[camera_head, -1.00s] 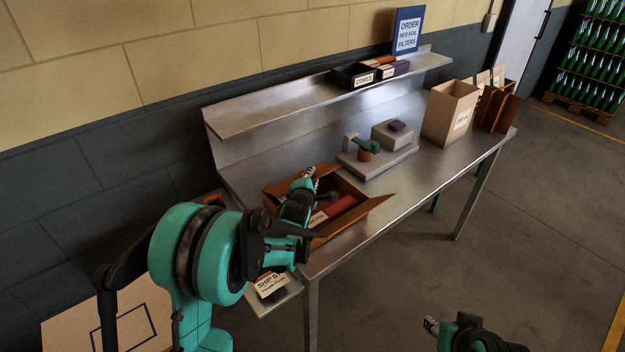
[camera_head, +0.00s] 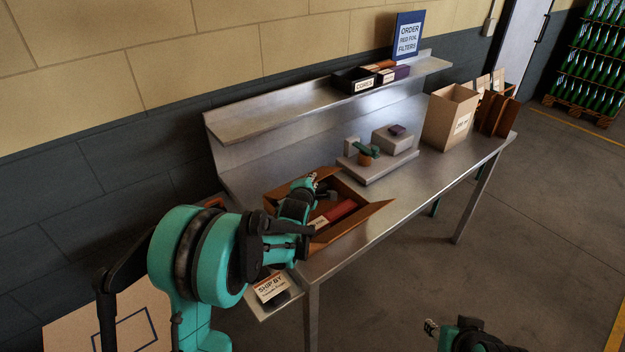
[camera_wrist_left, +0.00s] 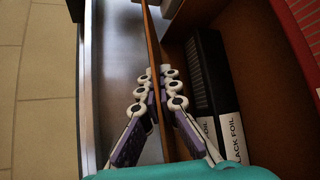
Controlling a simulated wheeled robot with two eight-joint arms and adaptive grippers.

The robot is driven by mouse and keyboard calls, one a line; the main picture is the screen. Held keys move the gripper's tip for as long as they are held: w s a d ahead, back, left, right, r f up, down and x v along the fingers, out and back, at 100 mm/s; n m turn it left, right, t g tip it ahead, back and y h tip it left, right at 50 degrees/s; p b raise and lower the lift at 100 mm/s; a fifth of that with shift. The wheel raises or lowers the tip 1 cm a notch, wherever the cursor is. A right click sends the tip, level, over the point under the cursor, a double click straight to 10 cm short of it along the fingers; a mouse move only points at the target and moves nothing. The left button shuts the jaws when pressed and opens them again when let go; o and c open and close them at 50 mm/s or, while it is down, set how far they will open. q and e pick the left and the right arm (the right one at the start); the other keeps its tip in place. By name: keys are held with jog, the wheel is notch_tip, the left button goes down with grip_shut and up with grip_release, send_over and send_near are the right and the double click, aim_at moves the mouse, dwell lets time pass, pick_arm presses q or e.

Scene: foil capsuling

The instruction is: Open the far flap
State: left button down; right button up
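The open brown carton (camera_head: 345,237) stands on the near left part of the steel table. Its far flap (camera_head: 326,173) stands up behind my left gripper (camera_head: 312,181). In the left wrist view, the far flap (camera_wrist_left: 152,45) runs edge-on between the fingers of my left gripper (camera_wrist_left: 161,92). The fingers are drawn together on both sides of it and appear to touch it. A black foil box (camera_wrist_left: 209,75) and a red box (camera_wrist_left: 300,35) lie inside the carton. My right gripper (camera_head: 431,327) is at the bottom edge, away from the table, too small to judge.
A grey fixture (camera_head: 378,165) stands on the table right of the carton. A tall open box (camera_head: 449,117) stands farther right. A shelf (camera_head: 280,112) with small boxes runs along the back. A "SHIP BY" label (camera_head: 270,288) is near the table's left end.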

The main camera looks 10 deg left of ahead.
pick_arm(q)
jog(key=r+g+p, duration=0.1)
jog(key=w+a+r+n+g+h+p, duration=0.1)
jog(key=p, duration=0.1)
jog(key=a+r+n+h+p, duration=0.1)
jog(key=p, duration=0.1)
jog(key=shift+w+r+g, duration=0.1)
jog(key=shift+w+g, duration=0.15)
jog(key=shift+g, duration=0.15)
jog(key=shift+w+a+r+n+g+h+p, duration=0.45)
jog(key=shift+w+a+n+g+h+p, duration=0.15)
jog(key=shift+n+g+h+p, duration=0.3)
jog(key=shift+w+a+r+n+g+h+p, duration=0.1)
jog(key=shift+w+a+n+g+h+p, duration=0.25)
jog(key=shift+a+g+h+p, duration=0.15)
jog(key=shift+w+a+r+n+g+h+p, duration=0.1)
jog(key=shift+w+a+n+g+h+p, duration=0.3)
jog(key=shift+a+h, duration=0.15)
jog(key=a, duration=0.1)
jog(key=w+n+g+h, duration=0.1)
jog(key=a+h+p, duration=0.1)
jog(key=shift+w+a+f+n+g, duration=0.25)
jog(key=shift+w+a+g, duration=0.05)
jog(key=shift+w+g, duration=0.1)
jog(key=shift+w+a, duration=0.15)
jog(key=shift+a, duration=0.15)
